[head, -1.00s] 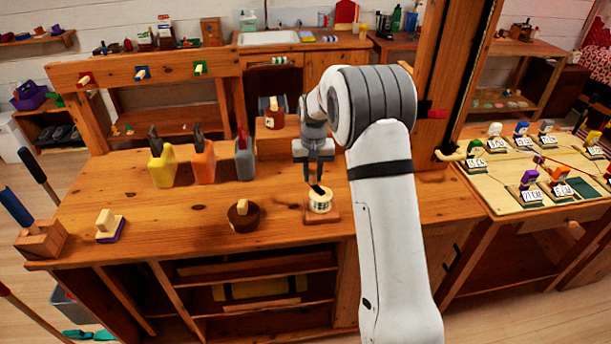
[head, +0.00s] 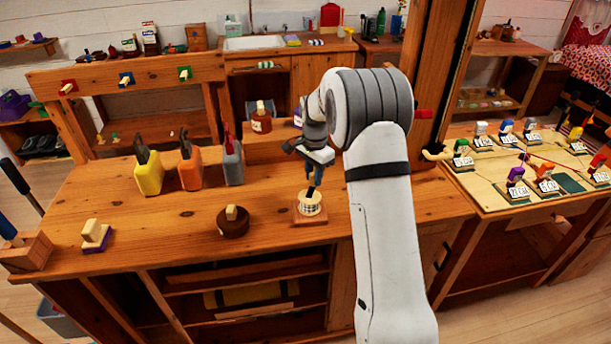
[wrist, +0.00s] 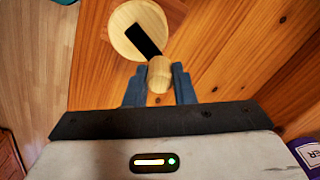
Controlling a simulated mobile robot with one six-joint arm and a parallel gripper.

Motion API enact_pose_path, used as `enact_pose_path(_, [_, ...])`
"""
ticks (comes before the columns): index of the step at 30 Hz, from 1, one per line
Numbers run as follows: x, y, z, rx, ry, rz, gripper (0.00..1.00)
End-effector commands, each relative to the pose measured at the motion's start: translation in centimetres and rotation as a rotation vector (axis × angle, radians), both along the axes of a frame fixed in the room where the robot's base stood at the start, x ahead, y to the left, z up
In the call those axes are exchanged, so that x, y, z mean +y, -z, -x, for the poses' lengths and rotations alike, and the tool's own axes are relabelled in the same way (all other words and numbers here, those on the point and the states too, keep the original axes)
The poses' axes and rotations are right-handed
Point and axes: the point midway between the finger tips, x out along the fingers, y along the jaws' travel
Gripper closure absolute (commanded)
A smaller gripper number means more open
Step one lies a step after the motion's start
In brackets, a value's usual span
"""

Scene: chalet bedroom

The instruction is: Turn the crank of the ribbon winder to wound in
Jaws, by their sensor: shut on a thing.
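The ribbon winder (head: 310,207) stands on the wooden bench, a pale spool on a wooden base. In the wrist view its round top (wrist: 122,22) carries a black crank arm (wrist: 143,40) that ends in a light wooden knob (wrist: 159,75). My gripper (wrist: 159,88) is shut on this knob, with one blue finger on each side. In the head view my gripper (head: 313,178) reaches down over the spool and is tilted. My arm stands just right of the winder. Ribbon on the spool cannot be made out clearly.
A round dark block with a wooden handle (head: 232,221) stands left of the winder. Yellow, orange and grey bottle-like holders (head: 190,168) stand further left. A wooden post (head: 440,80) rises behind on the right. The bench front is mostly clear.

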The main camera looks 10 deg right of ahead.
Motion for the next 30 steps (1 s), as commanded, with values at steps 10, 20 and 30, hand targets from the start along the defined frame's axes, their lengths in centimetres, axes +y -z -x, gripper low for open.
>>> enact_pose_path(10, [-1.1,0.0,0.8,-0.001,0.328,0.000,1.00])
enact_pose_path(20, [-1.8,0.0,1.8,-0.001,0.641,0.000,1.00])
enact_pose_path(30, [-2.2,0.0,3.0,-0.003,0.963,-0.001,1.00])
